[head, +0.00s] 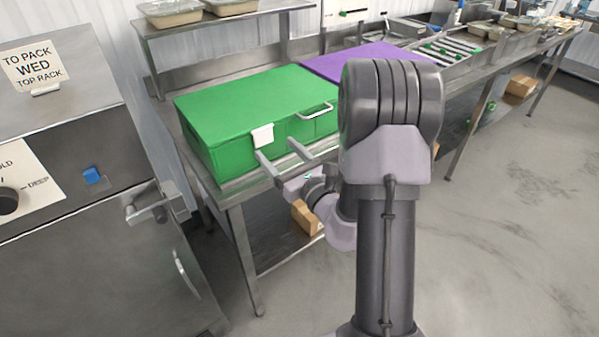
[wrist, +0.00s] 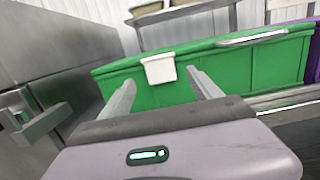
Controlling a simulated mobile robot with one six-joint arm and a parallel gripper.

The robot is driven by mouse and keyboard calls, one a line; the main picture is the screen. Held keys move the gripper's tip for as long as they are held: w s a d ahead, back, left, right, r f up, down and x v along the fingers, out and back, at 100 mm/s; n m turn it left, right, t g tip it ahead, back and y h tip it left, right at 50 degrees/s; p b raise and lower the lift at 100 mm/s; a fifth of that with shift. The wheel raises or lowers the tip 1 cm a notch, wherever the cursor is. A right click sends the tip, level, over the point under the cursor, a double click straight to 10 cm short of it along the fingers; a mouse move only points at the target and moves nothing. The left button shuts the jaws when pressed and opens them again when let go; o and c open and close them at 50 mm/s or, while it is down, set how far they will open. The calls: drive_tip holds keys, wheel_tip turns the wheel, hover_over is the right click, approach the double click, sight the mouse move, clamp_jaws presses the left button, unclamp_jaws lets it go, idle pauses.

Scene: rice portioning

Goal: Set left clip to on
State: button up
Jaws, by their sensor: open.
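A green lidded box (head: 225,105) stands on the steel bench. One white clip (head: 262,136) sits at the left part of its front, at the lid's edge, and hangs down over the front wall. I take it to be the left clip; no second white clip shows. In the wrist view the clip (wrist: 159,69) is just ahead, between the fingertips as seen from there. My gripper (head: 276,149) is open and empty, its two fingers pointing at the box front. In the wrist view my gripper (wrist: 160,82) shows a finger on each side of the clip, apparently short of it.
A metal bar handle (head: 315,111) sticks out of the box front, right of the clip. A purple box (head: 360,58) stands behind. A steel cabinet (head: 110,240) with a door latch (head: 150,212) stands close on the left.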

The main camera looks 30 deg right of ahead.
drive_tip(key=s+f+p, duration=0.1)
drive_tip(key=s+p, duration=0.6)
drive_tip(key=s, duration=0.5)
drive_tip(key=shift+s+d+f+p, duration=0.2)
drive_tip(key=shift+s+f+p, duration=0.05)
drive_tip(key=shift+f+p, duration=0.1)
drive_tip(key=shift+r, duration=0.1)
